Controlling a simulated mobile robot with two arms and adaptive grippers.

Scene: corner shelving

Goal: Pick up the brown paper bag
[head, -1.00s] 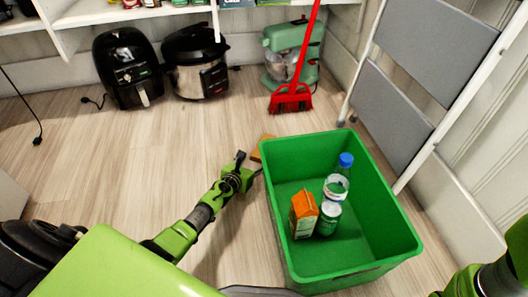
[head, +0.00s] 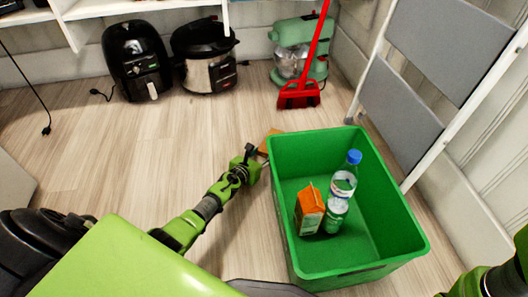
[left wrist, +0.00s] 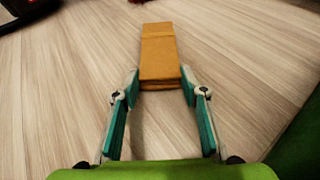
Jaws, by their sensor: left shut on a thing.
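The brown paper bag (left wrist: 160,50) is a flat, folded orange-brown block, long and narrow in the left wrist view. In the head view, a small part of the bag (head: 270,141) shows by the far left corner of the green crate, the rest hidden by my gripper and the crate. My left gripper (head: 258,152) is low over the floor beside the crate. In the left wrist view its teal fingers (left wrist: 160,76) are shut on the near end of the bag, one at each side. My right gripper is out of view; only part of my right arm shows.
The green crate (head: 278,215) holds an orange carton (head: 309,210), a clear bottle with a blue cap (head: 344,183) and a green-and-white can (head: 334,217). A red broom (head: 300,95) and a folding step stool (head: 411,101) stand behind.

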